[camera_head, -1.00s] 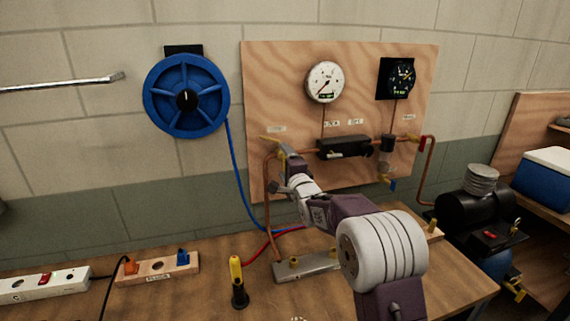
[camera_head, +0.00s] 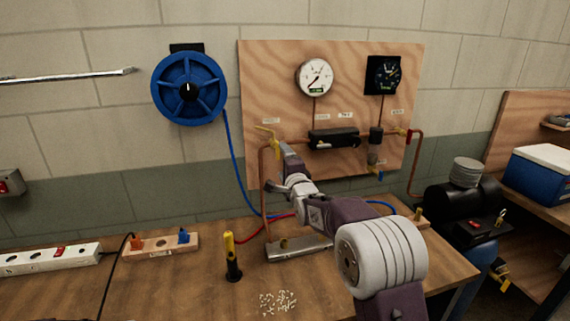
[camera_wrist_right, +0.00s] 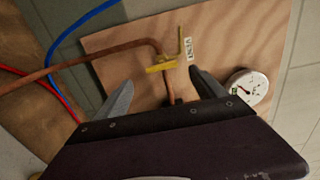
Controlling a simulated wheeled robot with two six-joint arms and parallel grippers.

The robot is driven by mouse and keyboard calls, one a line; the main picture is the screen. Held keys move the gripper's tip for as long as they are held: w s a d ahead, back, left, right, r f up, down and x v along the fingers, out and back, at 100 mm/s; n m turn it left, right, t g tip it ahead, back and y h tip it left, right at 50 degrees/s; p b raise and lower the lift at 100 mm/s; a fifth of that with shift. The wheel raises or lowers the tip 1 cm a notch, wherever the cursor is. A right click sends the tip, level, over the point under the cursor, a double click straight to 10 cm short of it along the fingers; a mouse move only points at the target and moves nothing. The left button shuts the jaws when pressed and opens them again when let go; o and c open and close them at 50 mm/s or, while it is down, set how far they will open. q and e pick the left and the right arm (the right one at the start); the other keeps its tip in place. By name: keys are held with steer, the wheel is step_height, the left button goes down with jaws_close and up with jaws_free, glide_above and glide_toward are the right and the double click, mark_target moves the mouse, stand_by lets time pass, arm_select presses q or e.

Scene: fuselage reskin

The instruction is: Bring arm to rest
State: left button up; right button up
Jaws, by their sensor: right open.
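My right arm reaches from the lower right of the head view toward the plywood gauge board. My right gripper (camera_head: 279,168) is near the left end of the board, just below a yellow valve handle (camera_head: 269,135). In the right wrist view the right gripper's two fingers (camera_wrist_right: 163,92) are spread apart with nothing held between them. The yellow valve (camera_wrist_right: 162,67) and copper pipe lie beyond the fingertips. Whether a finger touches the pipe cannot be told. My left gripper does not show.
The plywood board (camera_head: 350,60) carries a white dial (camera_head: 314,77) and a black dial (camera_head: 384,75). The bench holds a yellow-and-black tool (camera_head: 232,257), a metal block (camera_head: 298,250), a power strip (camera_head: 48,259) and scattered pale bits (camera_head: 278,301). A black compressor (camera_head: 462,205) stands right.

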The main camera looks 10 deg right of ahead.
steer(key=s+r+p, duration=0.2)
steer(key=s+r, duration=0.2)
steer(key=s+f+n+g, duration=0.8)
steer(key=s+f, duration=0.7)
steer(key=s, duration=0.3)
steer(key=s+f+n+g+p, duration=0.1)
steer(key=s+f+n+g, duration=0.7)
steer(key=s+f, duration=0.6)
steer(key=s+n, duration=0.1)
steer(key=s, duration=0.4)
steer(key=shift+s+d+f+n+g, duration=0.25)
steer(key=shift+d+f+n+g, duration=0.05)
steer(key=shift+f+g, duration=0.1)
